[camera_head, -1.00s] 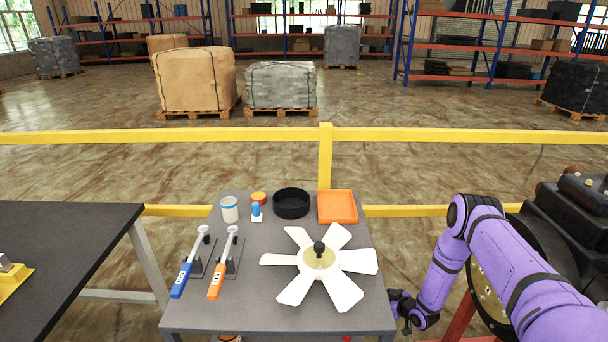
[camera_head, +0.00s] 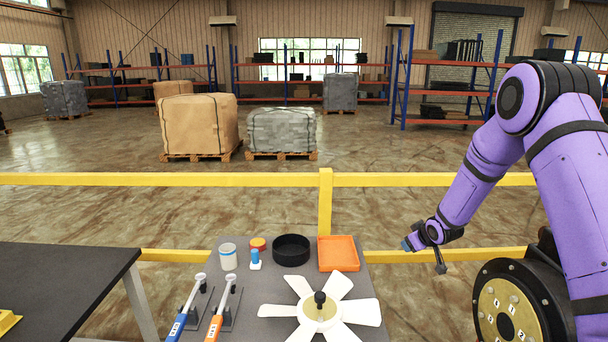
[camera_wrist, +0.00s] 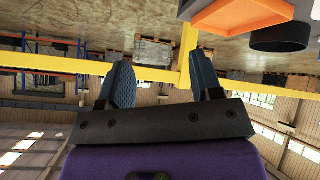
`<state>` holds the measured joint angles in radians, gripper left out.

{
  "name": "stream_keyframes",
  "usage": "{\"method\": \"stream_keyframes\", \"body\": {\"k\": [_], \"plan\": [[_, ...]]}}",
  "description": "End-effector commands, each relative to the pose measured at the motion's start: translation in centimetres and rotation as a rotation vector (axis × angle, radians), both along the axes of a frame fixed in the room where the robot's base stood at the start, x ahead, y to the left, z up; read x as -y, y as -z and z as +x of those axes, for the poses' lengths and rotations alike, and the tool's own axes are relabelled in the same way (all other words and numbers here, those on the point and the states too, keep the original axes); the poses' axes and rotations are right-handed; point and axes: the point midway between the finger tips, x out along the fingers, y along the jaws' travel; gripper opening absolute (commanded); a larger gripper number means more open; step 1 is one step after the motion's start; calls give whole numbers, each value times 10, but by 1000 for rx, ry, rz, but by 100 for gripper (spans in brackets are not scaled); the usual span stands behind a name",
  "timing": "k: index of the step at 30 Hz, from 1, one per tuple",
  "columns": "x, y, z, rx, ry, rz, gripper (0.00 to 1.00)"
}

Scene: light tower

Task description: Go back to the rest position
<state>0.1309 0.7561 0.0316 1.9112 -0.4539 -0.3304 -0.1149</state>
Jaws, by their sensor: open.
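My gripper (camera_head: 424,247) is at the end of the purple arm, raised to the right of the grey table (camera_head: 258,285) and near the yellow rail. In the wrist view my gripper (camera_wrist: 165,82) shows two dark blue-grey fingers spread apart with nothing between them. The wrist view looks upside down over the rail and the warehouse behind it. My gripper touches nothing that I can see.
The table holds a white fan (camera_head: 320,305), an orange tray (camera_head: 338,254), a black bowl (camera_head: 291,250), a white cup (camera_head: 228,257) and two tools with blue and orange handles. A yellow rail (camera_head: 150,179) runs behind.

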Motion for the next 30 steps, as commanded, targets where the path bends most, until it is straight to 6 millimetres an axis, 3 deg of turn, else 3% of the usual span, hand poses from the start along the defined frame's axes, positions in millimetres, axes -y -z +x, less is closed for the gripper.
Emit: {"method": "stream_keyframes", "body": {"k": [1,3,8,15,24,30], "plan": [[0,-25,-5,-1,15,-8,59],[0,-52,-14,-11,38,-14,59],[0,-110,-42,-39,94,-23,59],[-3,-188,-96,-77,174,-21,59],[-10,-264,-183,-129,266,5,59],[-17,-300,-248,-165,317,36,59]]}}
